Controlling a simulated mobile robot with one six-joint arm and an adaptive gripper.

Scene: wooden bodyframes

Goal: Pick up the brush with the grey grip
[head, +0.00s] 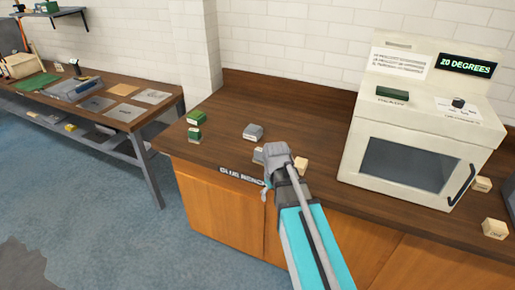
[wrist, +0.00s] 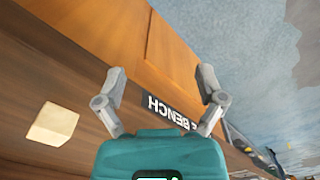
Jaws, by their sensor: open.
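I cannot make out a brush with a grey grip in either view. My gripper (wrist: 161,78) shows in the wrist view with its two grey fingers spread wide and nothing between them. Behind them are the bench's orange wooden front and its label, seen upside down. In the head view my arm reaches up to the front edge of the glue bench (head: 330,135), and its wrist hides part of the top there. Small grey blocks (head: 252,132) and green-topped pieces (head: 195,117) stand on the bench's left part.
A beige block (head: 301,165) sits beside my wrist and a pale block shows in the wrist view (wrist: 53,124). A large cream oven (head: 420,130) fills the bench's right part. A second workbench (head: 100,88) with flat plates stands at left, across blue floor.

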